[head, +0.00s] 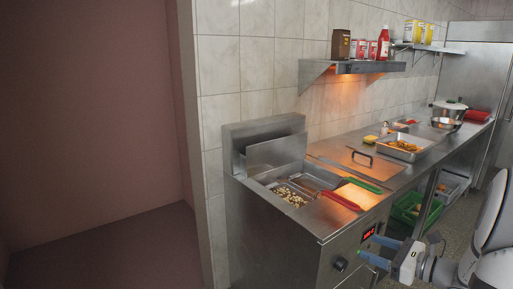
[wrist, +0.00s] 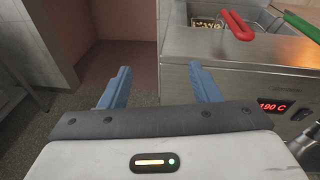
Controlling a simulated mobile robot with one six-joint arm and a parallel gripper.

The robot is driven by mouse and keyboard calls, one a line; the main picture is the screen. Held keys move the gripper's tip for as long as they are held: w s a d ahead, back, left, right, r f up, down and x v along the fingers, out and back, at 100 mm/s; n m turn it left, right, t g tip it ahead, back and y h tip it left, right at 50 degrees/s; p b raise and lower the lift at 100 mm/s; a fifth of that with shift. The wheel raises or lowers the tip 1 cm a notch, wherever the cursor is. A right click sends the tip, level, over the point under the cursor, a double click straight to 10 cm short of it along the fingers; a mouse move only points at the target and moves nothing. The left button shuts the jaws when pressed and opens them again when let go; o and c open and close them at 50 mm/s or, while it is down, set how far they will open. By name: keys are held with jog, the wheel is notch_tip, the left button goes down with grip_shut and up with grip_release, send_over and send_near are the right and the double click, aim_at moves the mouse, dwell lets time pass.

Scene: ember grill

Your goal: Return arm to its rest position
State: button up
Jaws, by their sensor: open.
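My gripper (head: 376,252) is at the lower right of the head view, in front of the fryer's front panel. Its two blue fingers are spread apart with nothing between them. In the wrist view my gripper (wrist: 160,85) also shows open and empty, with floor and the side of the fryer beyond it. My arm comes in from the right edge of the head view.
The steel fryer (head: 275,240) stands just beyond my gripper, with a red-handled basket (wrist: 238,26) and a green handle (wrist: 302,27). The counter holds a tray (head: 403,153) of food. Green crates (head: 408,208) sit below. Open floor (head: 110,250) lies left.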

jog(key=s+a+r+n+g+h+p, duration=0.3)
jog(key=s+a+n+g, duration=0.85)
jog(key=a, duration=0.45)
jog(key=s+r+n+t+h+p, duration=0.2)
jog(key=s+n+h, duration=0.6)
jog(key=n, duration=0.7)
jog(key=shift+s+r, duration=0.6)
jog(key=shift+s, duration=0.1)
